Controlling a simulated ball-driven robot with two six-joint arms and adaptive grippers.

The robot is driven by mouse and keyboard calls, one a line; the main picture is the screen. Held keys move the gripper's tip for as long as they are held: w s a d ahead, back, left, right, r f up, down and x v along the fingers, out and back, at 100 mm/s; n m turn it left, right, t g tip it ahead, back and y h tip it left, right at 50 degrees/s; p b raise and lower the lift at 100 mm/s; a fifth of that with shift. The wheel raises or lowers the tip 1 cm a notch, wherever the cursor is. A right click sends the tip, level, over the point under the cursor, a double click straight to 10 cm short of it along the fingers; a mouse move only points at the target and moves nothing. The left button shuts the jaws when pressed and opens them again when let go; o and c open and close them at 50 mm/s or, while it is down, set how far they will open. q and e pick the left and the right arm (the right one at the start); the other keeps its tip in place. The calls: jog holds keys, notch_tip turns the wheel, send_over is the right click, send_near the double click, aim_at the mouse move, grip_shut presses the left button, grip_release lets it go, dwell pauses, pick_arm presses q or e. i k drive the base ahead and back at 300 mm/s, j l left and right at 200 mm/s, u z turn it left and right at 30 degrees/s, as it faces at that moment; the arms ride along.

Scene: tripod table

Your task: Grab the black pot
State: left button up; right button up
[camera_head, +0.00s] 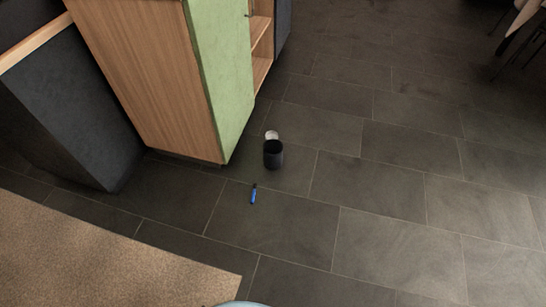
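The black pot (273,160) stands upright on the dark tiled floor, a short way right of the green cabinet door's lower corner. It looks like a small open-topped cylinder with a dark inside. Neither of my grippers is in the head view.
A small white round object (271,134) is just behind the pot. A blue item (253,195) lies on the floor in front of it. A wooden cabinet (155,75) with a green door (222,65) stands left. A brown rug (90,260) covers the lower left.

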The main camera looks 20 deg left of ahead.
aim_at(272, 148)
jog(key=u, duration=0.5)
jog(key=i+l+u, duration=0.15)
jog(key=u, duration=0.2)
jog(key=i+l+u, duration=0.2)
jog(key=u, duration=0.15)
jog(key=i+l+u, duration=0.15)
jog(key=u, duration=0.2)
jog(key=i+l, duration=0.15)
jog(key=l, duration=0.25)
jog(key=i+l+u, duration=0.1)
jog(key=l, duration=0.3)
jog(key=i+l+u, duration=0.1)
jog(key=l, duration=0.3)
jog(key=i, duration=0.1)
